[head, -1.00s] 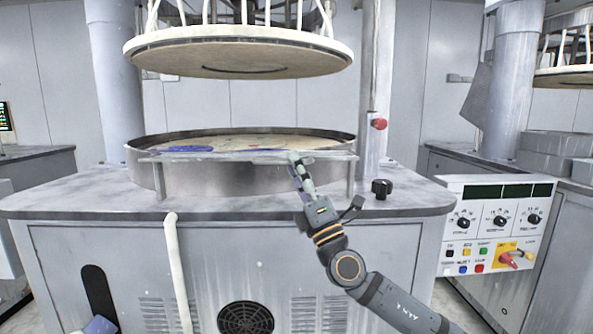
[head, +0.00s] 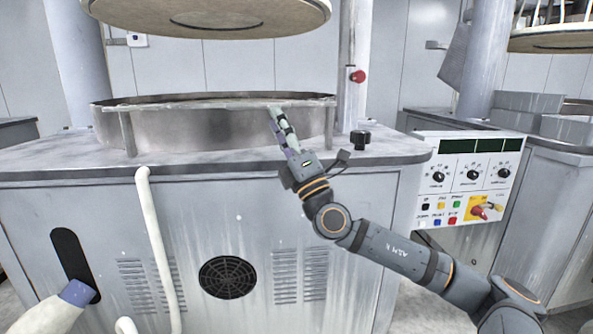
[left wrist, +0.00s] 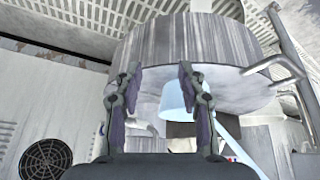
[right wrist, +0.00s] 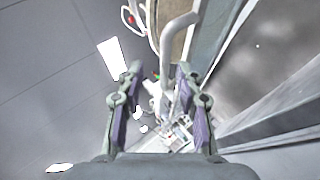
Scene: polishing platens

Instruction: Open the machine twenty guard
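The nearest polishing machine (head: 140,215) has a round metal basin wall (head: 200,130). A thin, flat bar on posts, which looks like its guard (head: 200,106), runs level across the basin front. No machine number is readable. My right gripper (head: 277,114) points up at the right part of this bar, its tips at or just below it; contact cannot be told. In the right wrist view its fingers (right wrist: 157,78) are apart with nothing clearly held. My left gripper is outside the head view. In the left wrist view its fingers (left wrist: 158,80) are apart and empty, below a round metal basin (left wrist: 195,45).
A round upper plate (head: 210,22) hangs above the basin. A red button (head: 358,76) is on the column and a black knob (head: 360,139) on the tabletop. A control panel (head: 470,175) stands at right. A pale hose (head: 155,240) hangs down the front.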

